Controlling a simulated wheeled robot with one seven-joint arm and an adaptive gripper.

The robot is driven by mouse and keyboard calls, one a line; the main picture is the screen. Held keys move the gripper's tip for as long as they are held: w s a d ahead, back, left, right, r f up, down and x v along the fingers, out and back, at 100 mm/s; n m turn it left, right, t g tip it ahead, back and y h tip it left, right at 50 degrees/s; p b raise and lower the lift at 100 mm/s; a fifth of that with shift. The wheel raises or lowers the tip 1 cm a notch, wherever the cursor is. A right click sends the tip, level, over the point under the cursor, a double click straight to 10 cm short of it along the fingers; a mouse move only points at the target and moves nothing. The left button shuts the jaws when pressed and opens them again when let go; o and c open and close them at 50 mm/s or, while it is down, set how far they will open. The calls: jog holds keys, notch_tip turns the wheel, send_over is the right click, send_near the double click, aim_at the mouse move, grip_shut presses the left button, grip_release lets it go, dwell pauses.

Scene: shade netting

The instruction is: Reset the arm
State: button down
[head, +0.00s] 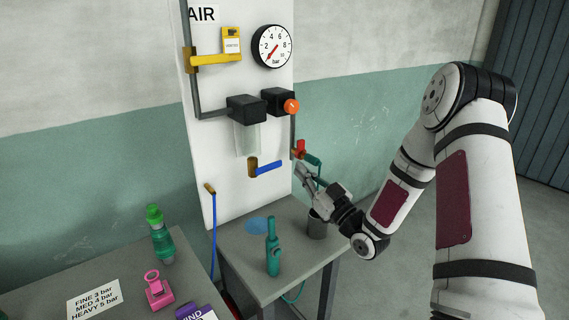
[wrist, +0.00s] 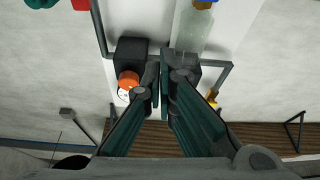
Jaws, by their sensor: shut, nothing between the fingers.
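My arm reaches in from the right of the head view and bends down toward the white air panel (head: 225,150). My gripper (head: 299,169) is in front of the panel's lower right edge, above the small grey table (head: 235,245). In the wrist view my gripper (wrist: 165,75) has its fingers together with nothing between them. The wrist view shows the panel upside down, with the orange knob (wrist: 129,79) left of the fingertips. In the head view the orange knob (head: 292,106) is above my gripper.
A red and teal coupling (head: 311,159) hangs close by my gripper. A blue-handled valve (head: 268,167) is left of it. A green bottle (head: 162,240) stands on the left table.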

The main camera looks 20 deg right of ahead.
notch_tip(320, 180, up, 2)
jog(key=w+a+n+g+h, duration=0.1)
jog(key=w+a+g+h, duration=0.1)
jog(key=a+g, duration=0.15)
jog(key=s+d+r+m+g+h, duration=0.1)
jog(key=s+r+m+g+h, duration=0.2)
jog(key=s, duration=0.4)
jog(key=s+r+g+h, duration=0.4)
jog(key=s, duration=0.3)
jog(key=s+a+m+g, duration=0.1)
jog(key=s+a+g, duration=0.1)
jog(key=s, duration=1)
jog(key=s+a+m+g+y, duration=0.1)
jog(key=s+a+m+g, duration=0.1)
jog(key=s, duration=1)
jog(key=shift+s+a+f+g+y, duration=0.2)
jog(key=shift+a+f+g+y, duration=0.1)
jog(key=shift+a+g, duration=0.55)
